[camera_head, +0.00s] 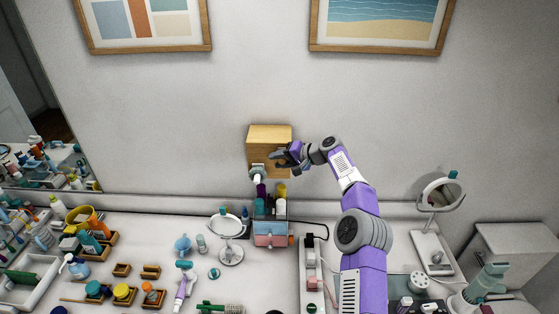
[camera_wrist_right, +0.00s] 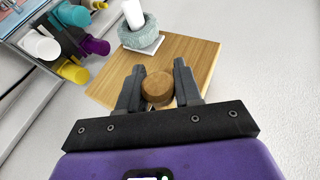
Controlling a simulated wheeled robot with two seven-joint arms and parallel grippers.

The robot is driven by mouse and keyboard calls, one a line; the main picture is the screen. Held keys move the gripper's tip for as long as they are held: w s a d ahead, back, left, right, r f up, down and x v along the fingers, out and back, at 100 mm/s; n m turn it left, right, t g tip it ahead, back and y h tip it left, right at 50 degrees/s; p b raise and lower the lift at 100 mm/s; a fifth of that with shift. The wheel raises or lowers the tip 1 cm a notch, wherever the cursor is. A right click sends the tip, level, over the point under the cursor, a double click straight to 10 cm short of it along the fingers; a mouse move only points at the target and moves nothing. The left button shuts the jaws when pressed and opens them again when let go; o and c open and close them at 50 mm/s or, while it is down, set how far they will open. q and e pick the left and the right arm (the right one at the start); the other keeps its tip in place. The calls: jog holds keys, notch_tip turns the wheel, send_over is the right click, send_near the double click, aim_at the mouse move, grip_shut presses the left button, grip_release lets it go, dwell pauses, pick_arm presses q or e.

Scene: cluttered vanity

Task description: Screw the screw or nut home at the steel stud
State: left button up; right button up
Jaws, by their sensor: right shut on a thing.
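A round wooden knob (camera_wrist_right: 157,88) sits between the fingers of my right gripper (camera_wrist_right: 159,72) in the right wrist view, in front of the face of a wooden block (camera_wrist_right: 196,60). My right gripper is shut on the knob, one finger on each side. In the head view the wooden block (camera_head: 269,133) is at the wall, and my right gripper (camera_head: 281,160) reaches its front from the right. The knob is hidden there by the gripper. I cannot make out the steel stud in either view. My left gripper is not in view.
A grey-green ring with a white cylinder (camera_wrist_right: 135,16) is on the block beside the knob. Below the block stands an organizer (camera_head: 270,233) with several bottles. A round mirror (camera_head: 228,226) is to its left. The vanity top is cluttered; the wall around the block is bare.

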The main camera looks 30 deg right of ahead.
jog(key=shift+f, duration=0.15)
grip_shut()
jog(key=m+t+y+b, duration=0.1)
jog(key=t+y+b, duration=0.1)
jog(key=b, duration=0.4)
jog(key=shift+t+y+b, duration=0.3)
jog(key=shift+t+y, duration=0.1)
jog(key=shift+m+b, duration=0.3)
jog(key=shift+b, duration=0.1)
jog(key=shift+t, duration=0.3)
jog(key=shift+r, duration=0.3)
